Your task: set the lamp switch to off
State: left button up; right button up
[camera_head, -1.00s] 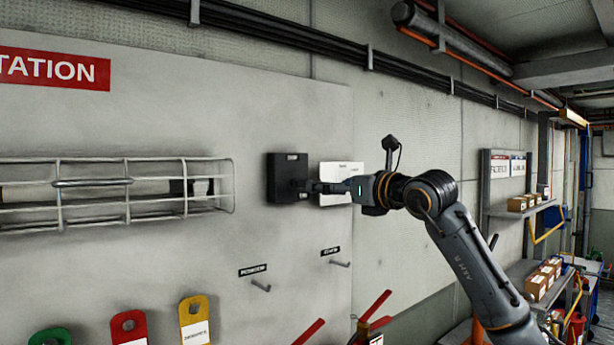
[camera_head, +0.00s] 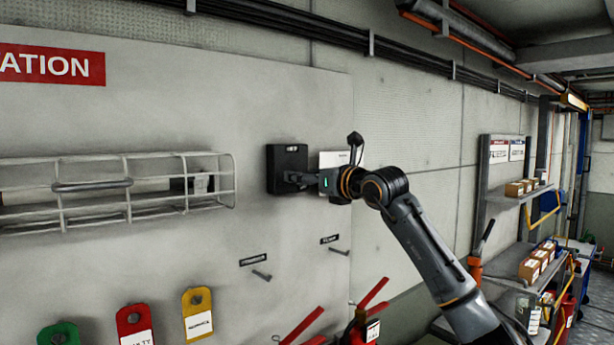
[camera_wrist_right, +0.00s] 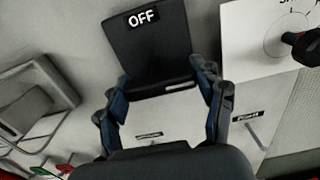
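A black box (camera_head: 289,158) is mounted on the grey wall panel. In the right wrist view the black box (camera_wrist_right: 155,50) has a white-on-black OFF label near its top and a small light slot at its lower edge. My right gripper (camera_head: 296,180) is in front of its lower part. In the right wrist view my right gripper (camera_wrist_right: 163,102) has its fingers spread on either side of the box's lower edge, with nothing clearly held between them. Whether the fingers touch the box cannot be told. My left gripper is not in view.
A white plate (camera_head: 340,158) sits right of the box; the wrist view shows a dark knob (camera_wrist_right: 305,45) on it. A wire rack (camera_head: 120,190) is at left. Pegs (camera_head: 262,275), coloured tags (camera_head: 198,315) and red-handled tools (camera_head: 370,292) are below. Shelves (camera_head: 515,195) stand at right.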

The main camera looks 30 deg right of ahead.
jog(key=c, duration=0.4)
jog(key=shift+n, duration=0.4)
jog(key=n, duration=0.2)
jog(key=shift+r+n, duration=0.1)
jog(key=shift+n, duration=0.3)
jog(key=n+p, duration=0.1)
jog(key=n, duration=0.3)
jog(key=shift+r+n, duration=0.1)
jog(key=shift+n, duration=0.2)
jog(key=n, duration=0.5)
jog(key=shift+a+p, duration=0.1)
jog(key=shift+p, duration=0.25)
jog(key=shift+n+p, duration=0.3)
jog(key=shift+n, duration=2.1)
jog(key=shift+a, duration=0.1)
